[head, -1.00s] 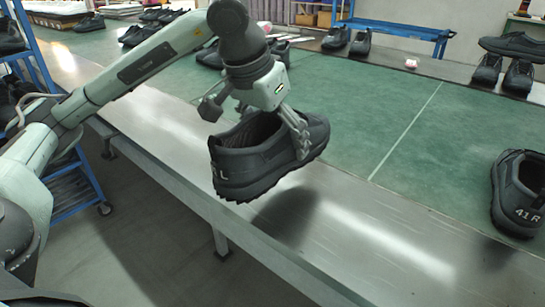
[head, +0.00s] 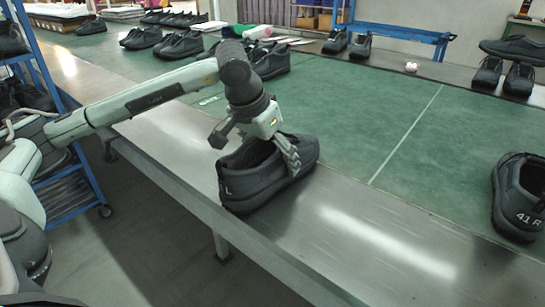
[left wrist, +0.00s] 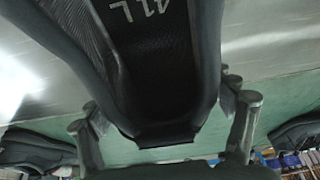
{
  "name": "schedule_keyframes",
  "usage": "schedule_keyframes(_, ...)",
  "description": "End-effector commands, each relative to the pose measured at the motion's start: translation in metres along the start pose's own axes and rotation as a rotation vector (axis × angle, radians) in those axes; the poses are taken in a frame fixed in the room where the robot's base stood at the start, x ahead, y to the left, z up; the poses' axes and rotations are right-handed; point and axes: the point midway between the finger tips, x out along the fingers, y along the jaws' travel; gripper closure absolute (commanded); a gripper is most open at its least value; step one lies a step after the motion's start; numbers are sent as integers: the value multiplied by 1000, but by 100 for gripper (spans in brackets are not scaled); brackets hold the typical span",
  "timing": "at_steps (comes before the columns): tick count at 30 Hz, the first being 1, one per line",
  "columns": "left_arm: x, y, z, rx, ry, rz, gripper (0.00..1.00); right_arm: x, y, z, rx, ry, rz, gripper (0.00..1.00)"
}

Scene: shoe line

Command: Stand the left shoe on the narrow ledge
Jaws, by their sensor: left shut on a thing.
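The left shoe (head: 265,175) is black with an "L" mark at its heel. In the head view it is upright on or just over the metal ledge (head: 350,225) along the near side of the green belt; I cannot tell whether its sole touches all along. My left gripper (head: 288,150) is shut on the shoe at its upper, around the opening. In the left wrist view the two fingers stand on either side of the shoe (left wrist: 160,70), with "41L" inside. My right gripper is not in view. A shoe marked "41 R" (head: 517,195) stands at the right.
Several black shoes (head: 180,45) stand at the far side. A blue rack (head: 75,190) is at the left. The ledge's near edge drops to the floor.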

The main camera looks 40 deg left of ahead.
Motion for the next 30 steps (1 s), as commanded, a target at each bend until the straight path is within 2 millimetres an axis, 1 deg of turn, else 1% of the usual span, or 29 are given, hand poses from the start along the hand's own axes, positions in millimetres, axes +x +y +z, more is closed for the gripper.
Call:
schedule_keyframes(1,0,0,0,0,3,0,64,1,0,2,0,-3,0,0)
schedule_keyframes(2,1,0,0,0,0,0,17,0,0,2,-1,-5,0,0)
schedule_keyframes(6,0,0,0,0,0,0,0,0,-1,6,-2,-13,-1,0)
schedule_keyframes(12,0,0,0,0,0,0,0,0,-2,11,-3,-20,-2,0)
schedule_keyframes(16,0,0,0,0,0,1,0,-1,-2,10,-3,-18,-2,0)
schedule_keyframes(19,-5,0,-1,0,2,0,0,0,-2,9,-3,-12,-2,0)
schedule_keyframes(23,-25,0,-2,-1,5,-1,0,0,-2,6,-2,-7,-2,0)
schedule_keyframes(30,-78,0,-2,0,6,-2,0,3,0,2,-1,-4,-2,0)
